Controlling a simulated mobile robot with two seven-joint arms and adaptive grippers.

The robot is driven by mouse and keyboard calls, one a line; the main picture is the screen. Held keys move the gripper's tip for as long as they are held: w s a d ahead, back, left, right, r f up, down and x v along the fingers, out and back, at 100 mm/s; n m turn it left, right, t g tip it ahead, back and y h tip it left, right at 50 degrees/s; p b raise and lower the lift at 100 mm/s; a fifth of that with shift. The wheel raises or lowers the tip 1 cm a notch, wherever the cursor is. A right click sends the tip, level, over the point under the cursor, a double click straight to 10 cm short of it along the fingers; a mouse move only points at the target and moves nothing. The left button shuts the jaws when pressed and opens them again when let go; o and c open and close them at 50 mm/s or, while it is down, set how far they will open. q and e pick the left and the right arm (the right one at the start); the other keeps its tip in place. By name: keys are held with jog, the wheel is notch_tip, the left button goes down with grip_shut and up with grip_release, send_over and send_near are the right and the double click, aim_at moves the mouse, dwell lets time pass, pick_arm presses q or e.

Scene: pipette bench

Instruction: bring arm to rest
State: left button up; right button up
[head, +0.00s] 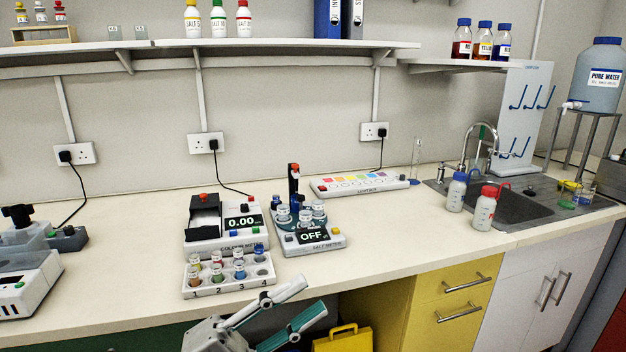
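My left gripper (313,294) is at the bottom centre of the head view, in front of the bench's front edge. Its two fingers point up and to the right and stand apart, with nothing between them. The gripper overlaps the bench front and the dark opening below in the picture. My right gripper is not in view.
A vial rack (228,284) stands near the bench edge, just behind my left gripper in the picture. The colour meter (215,240) and salt meter (310,246) stand behind it. A yellow drawer unit (440,305) is at right. Bare worktop (400,235) lies right of the meters.

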pick_arm(q)
jog(key=w+a+f+n+t+y, duration=0.2)
jog(key=a+f+n+t+y, duration=0.35)
jog(key=f+n, duration=0.55)
jog(key=w+a+f+n+t+y, duration=0.1)
jog(key=a+f+n+t+y, duration=0.2)
jog(key=a+f+n+y, duration=0.8)
jog(key=s+f+n+g+y, duration=0.1)
jog(key=s+f+g, duration=0.1)
jog(key=s+f, duration=0.2)
jog(key=s+a+f+n+g+y, duration=0.1)
jog(key=s+f, duration=0.4)
jog(key=f, duration=0.6)
jog(key=s+f+n+g+y, duration=0.1)
jog(key=s+f+g, duration=0.2)
jog(key=s+f, duration=0.2)
notch_tip(320, 180, down, 3)
jog(key=shift+s+a+f+n, duration=0.15)
jog(key=shift+a+n, duration=0.1)
jog(key=shift+n, duration=0.15)
